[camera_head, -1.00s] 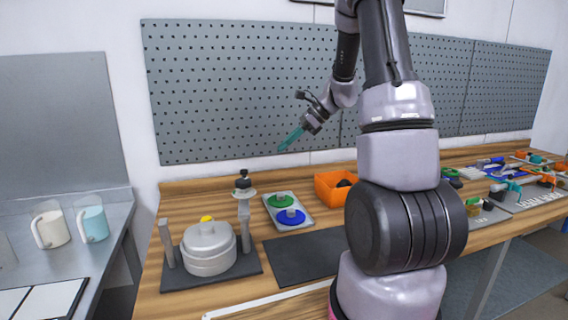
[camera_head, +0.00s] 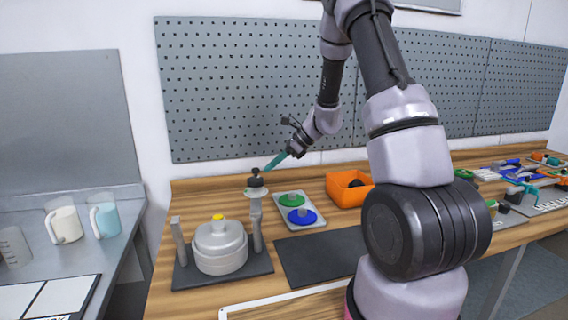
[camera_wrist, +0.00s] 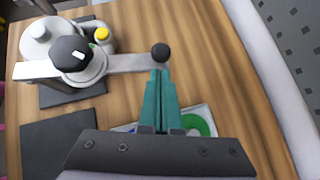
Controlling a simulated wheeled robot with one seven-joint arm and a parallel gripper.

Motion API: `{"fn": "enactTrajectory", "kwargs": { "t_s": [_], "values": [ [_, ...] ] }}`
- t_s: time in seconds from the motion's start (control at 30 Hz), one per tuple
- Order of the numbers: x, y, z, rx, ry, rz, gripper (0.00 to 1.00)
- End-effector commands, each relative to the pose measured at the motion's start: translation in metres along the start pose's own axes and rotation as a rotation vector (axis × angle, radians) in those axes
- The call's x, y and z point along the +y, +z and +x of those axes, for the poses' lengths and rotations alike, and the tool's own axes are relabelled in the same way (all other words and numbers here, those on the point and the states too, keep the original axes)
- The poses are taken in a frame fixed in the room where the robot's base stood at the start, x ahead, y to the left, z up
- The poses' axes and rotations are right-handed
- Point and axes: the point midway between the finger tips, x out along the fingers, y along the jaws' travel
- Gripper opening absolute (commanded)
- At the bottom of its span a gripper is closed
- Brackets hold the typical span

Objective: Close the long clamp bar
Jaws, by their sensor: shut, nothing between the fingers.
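The long clamp bar (camera_wrist: 130,62) is a pale bar that ends in a black ball (camera_wrist: 160,53) in the wrist view. A large black knob (camera_wrist: 70,52) shows at its other end there. In the head view a black knob (camera_head: 256,178) tops the raised part over the right post (camera_head: 256,228), right of the round lidded pot (camera_head: 220,247); the bar's exact tilt is hard to tell. My gripper (camera_head: 268,168) has teal fingers, shut and empty. Its tips (camera_wrist: 160,75) lie close to the black ball; contact cannot be told.
The left post (camera_head: 178,240) stands beside the pot on a dark mat (camera_head: 190,275). A grey tray (camera_head: 318,222) with green and blue discs lies right of the clamp. An orange bin (camera_head: 345,192) is further right. A perforated wall panel (camera_head: 230,90) rises behind the bench.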

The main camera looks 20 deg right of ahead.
Motion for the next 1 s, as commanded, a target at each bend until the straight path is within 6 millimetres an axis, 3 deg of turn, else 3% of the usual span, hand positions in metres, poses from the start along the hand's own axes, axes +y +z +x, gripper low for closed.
{"fn": "enactTrajectory", "kwargs": {
  "t_s": [0.67, 1.0],
  "values": [
    [-0.001, 0.009, 0.009, 0.000, 0.017, -0.017, 0.00],
    [0.002, 0.037, 0.041, -0.001, 0.161, -0.151, 0.00]
  ]
}}
